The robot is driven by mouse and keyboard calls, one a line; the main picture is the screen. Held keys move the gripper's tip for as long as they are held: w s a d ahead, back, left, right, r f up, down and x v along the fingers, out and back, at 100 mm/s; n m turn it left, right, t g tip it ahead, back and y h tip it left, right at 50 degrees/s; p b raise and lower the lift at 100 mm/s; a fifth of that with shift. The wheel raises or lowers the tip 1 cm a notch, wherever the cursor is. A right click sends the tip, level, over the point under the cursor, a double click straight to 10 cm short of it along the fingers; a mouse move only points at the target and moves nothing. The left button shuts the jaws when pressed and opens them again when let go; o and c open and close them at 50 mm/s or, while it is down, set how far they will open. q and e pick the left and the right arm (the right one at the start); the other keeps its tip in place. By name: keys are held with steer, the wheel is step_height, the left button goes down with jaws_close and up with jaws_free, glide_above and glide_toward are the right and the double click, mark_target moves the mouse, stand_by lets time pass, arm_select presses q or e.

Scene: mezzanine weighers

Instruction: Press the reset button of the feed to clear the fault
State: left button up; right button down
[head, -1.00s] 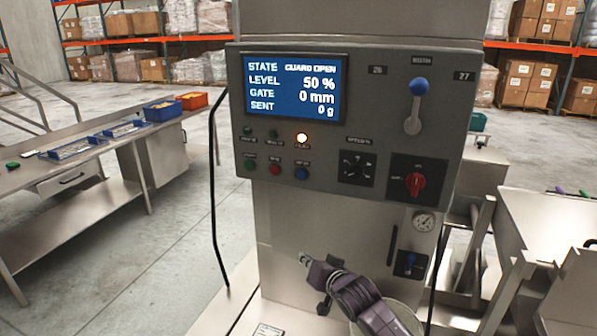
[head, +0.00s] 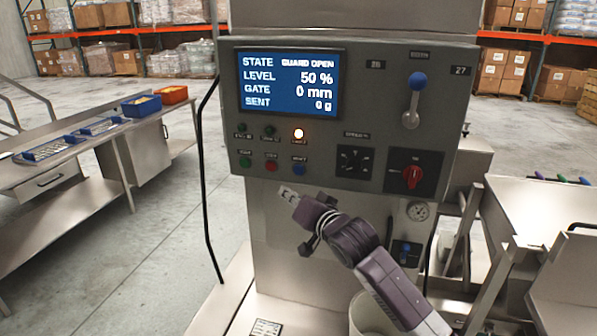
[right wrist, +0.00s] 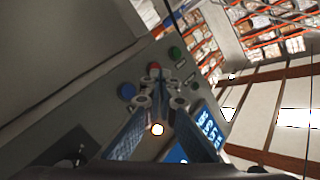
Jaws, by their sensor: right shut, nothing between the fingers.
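The grey feed control panel (head: 345,118) faces me, its screen (head: 289,84) reading GUARD OPEN, level 50 %, gate 0 mm, sent 0 g. Below the screen is a row of green (head: 244,162), red (head: 271,166) and blue (head: 299,169) buttons; their labels are too small to read surely. A lamp (head: 299,134) above the blue button is lit. My right gripper (head: 287,192) is shut and empty, just below the red and blue buttons, apparently short of the panel. In the right wrist view, the blue button (right wrist: 126,91) lies left of the fingertips. My left gripper is out of view.
A steel bench (head: 70,190) with bins stands left; open floor lies between.

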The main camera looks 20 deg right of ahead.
mark_target(299, 170)
steer(key=shift+w+d+b, duration=0.35)
steer(key=shift+w+d, duration=0.45)
steer(key=shift+w, duration=0.4)
steer(key=shift+w+d+b, duration=0.35)
steer(key=shift+w+d, duration=0.45)
steer(key=shift+w, duration=0.45)
steer(key=shift+w+d+b, duration=0.35)
steer(key=shift+w+d, duration=0.45)
steer(key=shift+w, duration=0.4)
steer(key=shift+w+d, duration=0.2)
steer(key=shift+w, duration=0.1)
